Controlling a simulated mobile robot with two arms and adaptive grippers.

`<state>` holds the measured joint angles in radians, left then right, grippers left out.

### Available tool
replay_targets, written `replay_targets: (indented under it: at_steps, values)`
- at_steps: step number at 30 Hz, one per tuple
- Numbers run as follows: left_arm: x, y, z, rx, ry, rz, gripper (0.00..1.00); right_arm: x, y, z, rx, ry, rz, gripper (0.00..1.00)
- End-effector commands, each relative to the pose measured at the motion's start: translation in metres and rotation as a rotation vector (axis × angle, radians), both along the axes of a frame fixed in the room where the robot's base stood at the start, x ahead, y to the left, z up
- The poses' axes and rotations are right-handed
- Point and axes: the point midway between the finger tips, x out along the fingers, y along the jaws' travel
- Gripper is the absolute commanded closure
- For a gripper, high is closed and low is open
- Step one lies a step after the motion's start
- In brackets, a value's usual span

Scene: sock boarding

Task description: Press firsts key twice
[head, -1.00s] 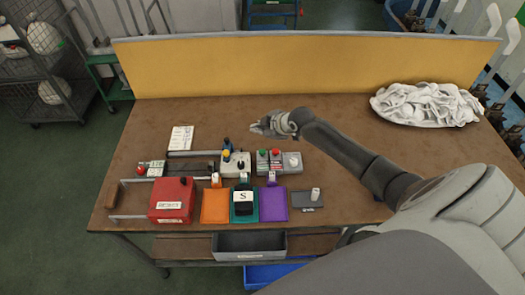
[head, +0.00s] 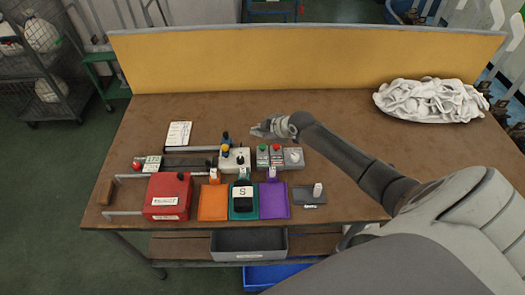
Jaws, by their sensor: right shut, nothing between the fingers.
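Several small push-keys stand in a row on the brown table. They are a grey box with a green button (head: 262,149), a grey box with a red button (head: 277,148) and a pale grey box with a light round button (head: 294,157). The lettering is too small to read, so I cannot tell which is the firsts key. My right gripper (head: 258,130) is shut and empty, just beyond the green and red buttons in the picture. Its height above the table is unclear, and I see no contact with a key. My left gripper is not in view.
A white box with yellow and dark knobs (head: 235,160) stands left of the keys. In front are orange (head: 213,203), teal (head: 237,214) and purple (head: 274,200) pads, with a red box (head: 168,197) to their left. White socks (head: 430,100) lie far right.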

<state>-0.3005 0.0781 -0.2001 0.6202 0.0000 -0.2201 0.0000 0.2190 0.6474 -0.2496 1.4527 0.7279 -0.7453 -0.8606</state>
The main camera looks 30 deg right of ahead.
Motion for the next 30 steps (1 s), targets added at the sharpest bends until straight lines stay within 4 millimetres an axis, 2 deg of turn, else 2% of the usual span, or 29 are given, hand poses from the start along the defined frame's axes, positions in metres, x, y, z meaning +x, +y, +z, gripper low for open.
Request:
replay_targets:
  at_steps: [1,8,30]
  values:
    - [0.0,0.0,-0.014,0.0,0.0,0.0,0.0,0.0,0.0,-0.016,0.001,0.001,0.0,1.0]
    - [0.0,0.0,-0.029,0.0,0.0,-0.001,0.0,0.0,0.0,-0.035,0.0,0.0,0.0,1.0]
    - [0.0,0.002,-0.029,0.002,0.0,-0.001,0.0,0.0,0.0,-0.036,0.0,0.0,0.0,1.0]
